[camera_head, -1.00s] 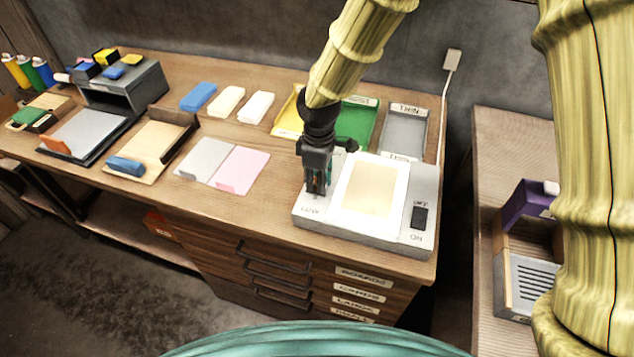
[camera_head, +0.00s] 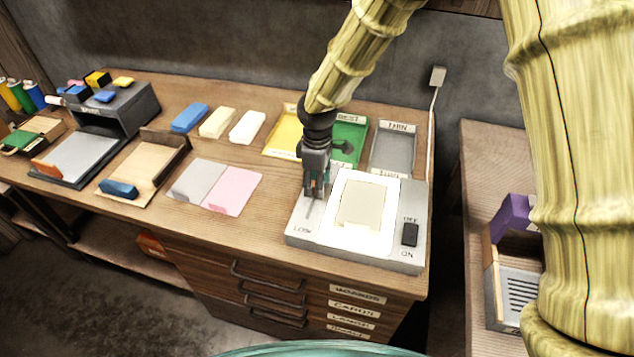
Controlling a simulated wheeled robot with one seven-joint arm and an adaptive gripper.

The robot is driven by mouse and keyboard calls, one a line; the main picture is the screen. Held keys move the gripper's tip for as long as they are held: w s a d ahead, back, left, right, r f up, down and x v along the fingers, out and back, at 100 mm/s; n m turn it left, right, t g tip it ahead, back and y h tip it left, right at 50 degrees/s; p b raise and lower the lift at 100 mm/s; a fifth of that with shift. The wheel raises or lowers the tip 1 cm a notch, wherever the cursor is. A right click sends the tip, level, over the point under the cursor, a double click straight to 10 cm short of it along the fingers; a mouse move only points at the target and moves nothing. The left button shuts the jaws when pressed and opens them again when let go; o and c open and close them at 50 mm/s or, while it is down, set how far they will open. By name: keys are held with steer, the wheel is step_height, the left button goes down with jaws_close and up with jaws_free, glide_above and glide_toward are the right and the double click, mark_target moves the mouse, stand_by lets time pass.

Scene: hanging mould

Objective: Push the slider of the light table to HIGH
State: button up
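The light table (camera_head: 300,238) is a pale grey box at the right end of the bench. Its white panel (camera_head: 335,236) glows brightly around a beige sheet (camera_head: 362,205). On its left strip runs a slider slot (camera_head: 312,214), with the label LOW (camera_head: 302,230) at its near end. My gripper (camera_head: 317,192) points down over the far part of this slot, at the panel's left edge. It hides the slider knob and the far end of the slot. Whether its fingers are open or shut on the knob is too small to tell. A black ON/OFF switch (camera_head: 410,235) sits at the right.
Yellow (camera_head: 281,135), green (camera_head: 350,133) and grey THIN (camera_head: 393,150) trays stand behind the light table. Grey (camera_head: 200,179) and pink (camera_head: 234,190) cards lie to its left. Bare wood lies between cards and light table.

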steer(key=shift+s+r, duration=0.1)
step_height(320, 180, up, 12)
stand_by(0.6)
stand_by(0.4)
